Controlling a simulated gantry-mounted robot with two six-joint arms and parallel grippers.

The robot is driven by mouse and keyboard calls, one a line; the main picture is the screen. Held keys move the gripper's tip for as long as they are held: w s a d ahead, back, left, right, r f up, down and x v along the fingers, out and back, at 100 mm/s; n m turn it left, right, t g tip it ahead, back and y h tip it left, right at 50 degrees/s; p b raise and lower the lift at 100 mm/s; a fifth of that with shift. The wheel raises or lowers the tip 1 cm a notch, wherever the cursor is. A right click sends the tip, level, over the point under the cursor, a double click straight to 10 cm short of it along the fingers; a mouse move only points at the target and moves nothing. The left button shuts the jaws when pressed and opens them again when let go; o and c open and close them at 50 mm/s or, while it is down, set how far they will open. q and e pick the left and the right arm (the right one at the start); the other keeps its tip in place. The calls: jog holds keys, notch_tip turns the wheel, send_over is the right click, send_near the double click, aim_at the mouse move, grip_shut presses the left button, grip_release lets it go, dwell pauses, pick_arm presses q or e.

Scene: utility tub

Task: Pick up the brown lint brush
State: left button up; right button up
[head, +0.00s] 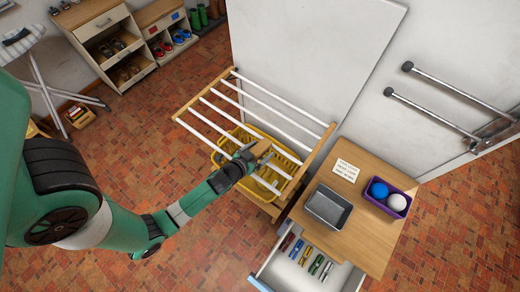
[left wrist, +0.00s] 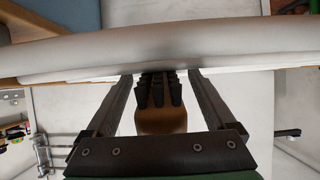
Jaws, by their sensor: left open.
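The brown lint brush (left wrist: 162,122) shows in the left wrist view between my left gripper's two fingers, with dark bristle-like parts at its far end. In the head view a small brown piece (head: 262,147) that looks like the brush is at the gripper's tip, over the drying rack. My left gripper (left wrist: 160,78) is open, one finger on each side of the brush; I cannot tell whether either touches it. In the head view the left gripper (head: 264,158) is among the rack's white bars and partly hides the brush. My right gripper is not in view.
The wooden rack (head: 186,104) with white bars stands over a yellow basket (head: 228,150). A pale bar (left wrist: 250,42) crosses close ahead in the wrist view. Right are a table (head: 375,240), grey tray (head: 318,222), purple box (head: 400,213) and open drawer (head: 283,275) with several coloured items.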

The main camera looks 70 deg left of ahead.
aim_at(265, 143)
pick_arm(q)
grip_shut()
dwell(0.4)
jog(key=shift+r, duration=0.55)
jog(key=r, duration=0.1)
jog(key=r+p, duration=0.1)
jog(key=r, duration=0.1)
jog(key=shift+s+d, duration=0.25)
jog(key=s+r, duration=0.1)
jog(key=s+d+r+p, duration=0.1)
jog(key=r, duration=0.1)
jog(key=s+d+r, duration=0.1)
jog(key=shift+d+r, duration=0.2)
jog(key=shift+d, duration=0.05)
jog(key=d+v, duration=0.1)
jog(key=v, duration=0.9)
